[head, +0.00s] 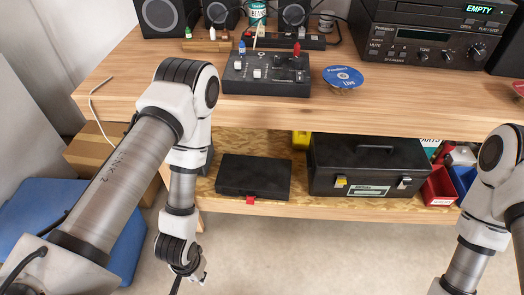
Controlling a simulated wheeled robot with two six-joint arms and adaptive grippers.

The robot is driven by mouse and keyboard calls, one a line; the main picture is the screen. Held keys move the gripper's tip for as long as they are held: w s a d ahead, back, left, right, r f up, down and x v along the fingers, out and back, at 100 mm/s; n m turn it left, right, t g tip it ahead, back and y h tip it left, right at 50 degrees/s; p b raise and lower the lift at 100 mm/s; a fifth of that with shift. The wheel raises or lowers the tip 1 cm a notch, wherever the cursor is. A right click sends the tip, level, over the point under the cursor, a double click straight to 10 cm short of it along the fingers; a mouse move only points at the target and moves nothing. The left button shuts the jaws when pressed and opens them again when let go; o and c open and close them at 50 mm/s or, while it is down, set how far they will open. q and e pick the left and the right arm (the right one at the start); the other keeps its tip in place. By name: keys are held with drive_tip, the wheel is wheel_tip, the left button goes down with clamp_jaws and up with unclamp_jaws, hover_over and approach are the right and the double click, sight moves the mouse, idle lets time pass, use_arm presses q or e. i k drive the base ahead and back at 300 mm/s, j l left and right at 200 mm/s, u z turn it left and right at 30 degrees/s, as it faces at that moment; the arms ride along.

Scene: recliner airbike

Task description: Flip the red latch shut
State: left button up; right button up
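A flat black case (254,176) lies on the lower shelf with its lid down. A small red latch (250,200) sticks out at the middle of its front edge, over the shelf's front edge, and looks flipped outward. My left gripper (195,275) hangs below and to the left of the case, apart from it. Its fingers are small and partly hidden, so I cannot tell whether they are open. My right arm comes in at the right edge, and its gripper is outside the picture.
A black toolbox (372,167) stands right of the case, with red (438,187) and blue bins (463,178) beyond. The wooden bench top (190,50) overhangs the shelf and holds a switch box (267,75) and a disc (343,77). The floor in front is clear.

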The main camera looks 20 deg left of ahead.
sight(251, 200)
drive_tip(key=k+j+u, duration=0.2)
drive_tip(key=k, duration=0.2)
drive_tip(key=k+j+u, duration=0.25)
drive_tip(key=k, duration=0.2)
drive_tip(key=l, duration=0.1)
